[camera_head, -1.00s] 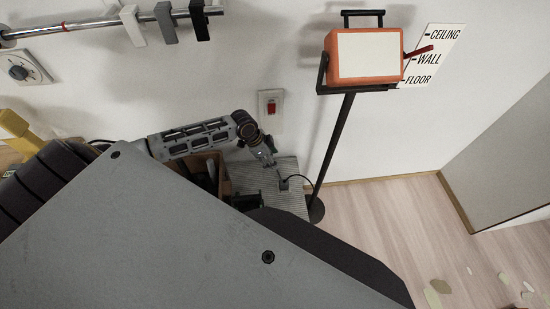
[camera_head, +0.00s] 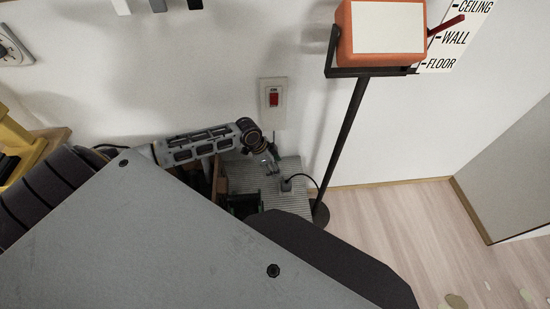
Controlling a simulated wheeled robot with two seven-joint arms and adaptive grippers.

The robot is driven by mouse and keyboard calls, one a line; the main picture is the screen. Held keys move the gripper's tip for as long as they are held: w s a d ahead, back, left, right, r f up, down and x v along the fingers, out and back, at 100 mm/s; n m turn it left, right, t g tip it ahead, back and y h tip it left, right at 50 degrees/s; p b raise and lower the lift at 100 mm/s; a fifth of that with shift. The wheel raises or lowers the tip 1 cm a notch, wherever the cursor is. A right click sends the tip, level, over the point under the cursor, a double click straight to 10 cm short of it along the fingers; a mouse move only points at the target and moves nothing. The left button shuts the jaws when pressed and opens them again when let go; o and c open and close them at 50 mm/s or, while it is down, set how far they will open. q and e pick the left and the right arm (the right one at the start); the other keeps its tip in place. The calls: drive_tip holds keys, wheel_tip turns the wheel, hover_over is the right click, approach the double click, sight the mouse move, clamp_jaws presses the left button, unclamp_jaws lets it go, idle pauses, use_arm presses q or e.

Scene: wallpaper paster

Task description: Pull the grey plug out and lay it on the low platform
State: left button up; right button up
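A small dark grey plug (camera_head: 286,185) lies on the ribbed grey low platform (camera_head: 294,204) by the wall. A black cord curves from it toward the foot of the stand. My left gripper (camera_head: 269,168) is just above and to the left of the plug, apart from it. Its fingers look spread and empty, though they are small in view. My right gripper is not in view.
A wall plate with a red switch (camera_head: 273,99) is above the platform. A black stand (camera_head: 349,145) carrying an orange box (camera_head: 382,32) rises to its right. A brown box (camera_head: 220,182) is left of the platform. Open wooden floor (camera_head: 390,225) lies right.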

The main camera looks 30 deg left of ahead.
sight(286, 182)
use_arm(q)
drive_tip(key=shift+f+b, duration=0.55)
drive_tip(key=shift+f, duration=0.3)
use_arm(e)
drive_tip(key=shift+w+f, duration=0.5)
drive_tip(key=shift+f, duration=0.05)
use_arm(q)
drive_tip(key=b+x, duration=0.2)
drive_tip(key=x, duration=1)
drive_tip(key=shift+f+b, duration=0.15)
drive_tip(key=shift+b, duration=0.15)
drive_tip(key=shift+x, duration=0.75)
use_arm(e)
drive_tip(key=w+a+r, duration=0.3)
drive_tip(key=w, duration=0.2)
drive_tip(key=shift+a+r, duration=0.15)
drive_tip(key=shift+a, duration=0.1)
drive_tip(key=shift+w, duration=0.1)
